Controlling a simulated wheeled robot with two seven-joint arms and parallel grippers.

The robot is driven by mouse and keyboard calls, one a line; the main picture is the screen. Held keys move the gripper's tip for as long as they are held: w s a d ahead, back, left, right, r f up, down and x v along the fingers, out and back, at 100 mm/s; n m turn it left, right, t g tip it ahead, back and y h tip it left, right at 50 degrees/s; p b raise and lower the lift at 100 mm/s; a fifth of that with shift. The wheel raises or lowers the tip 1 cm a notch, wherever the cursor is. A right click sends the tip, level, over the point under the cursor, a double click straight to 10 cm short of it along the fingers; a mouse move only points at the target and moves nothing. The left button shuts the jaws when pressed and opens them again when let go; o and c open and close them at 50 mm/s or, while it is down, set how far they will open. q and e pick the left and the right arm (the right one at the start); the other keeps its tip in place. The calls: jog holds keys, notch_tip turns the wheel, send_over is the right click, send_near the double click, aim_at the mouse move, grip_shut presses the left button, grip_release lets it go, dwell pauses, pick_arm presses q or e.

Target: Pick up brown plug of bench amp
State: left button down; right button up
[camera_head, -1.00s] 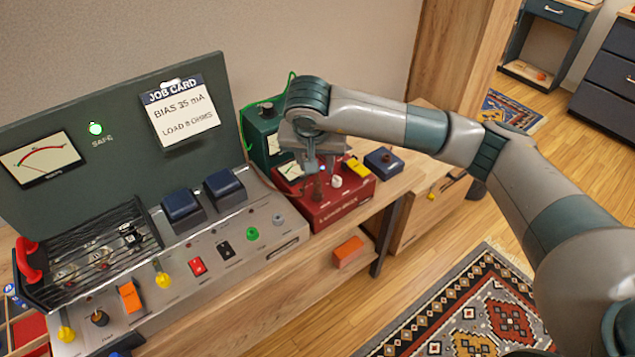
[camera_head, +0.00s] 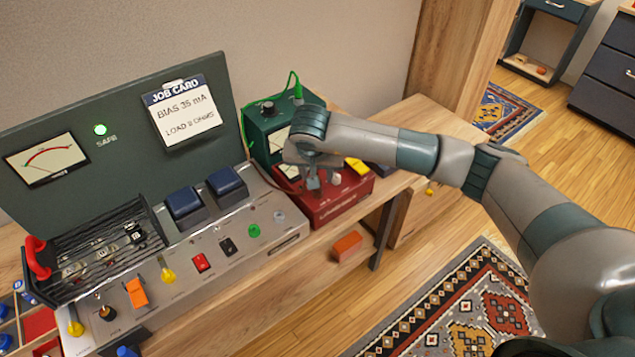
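My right gripper (camera_head: 314,184) reaches in from the right and points down over the top of the red bench unit (camera_head: 345,204). Its fingertips are low, at or just above the spot where a small brown plug stands on that unit. The fingers and wrist now largely hide the plug, so I cannot tell whether they touch it or how far apart they are. A white knob (camera_head: 336,179) and a yellow plug (camera_head: 357,165) sit to the right of the fingers on the same unit. My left gripper is not in view.
A green meter box (camera_head: 268,126) with a green cable stands behind the gripper. The large sloped console (camera_head: 217,235) with knobs and switches fills the left.

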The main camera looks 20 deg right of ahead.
jog(key=p+x, duration=0.1)
jog(key=x, duration=0.1)
jog(key=shift+f, duration=0.35)
jog(key=shift+w+f, duration=0.15)
jog(key=shift+f, duration=0.25)
grip_shut()
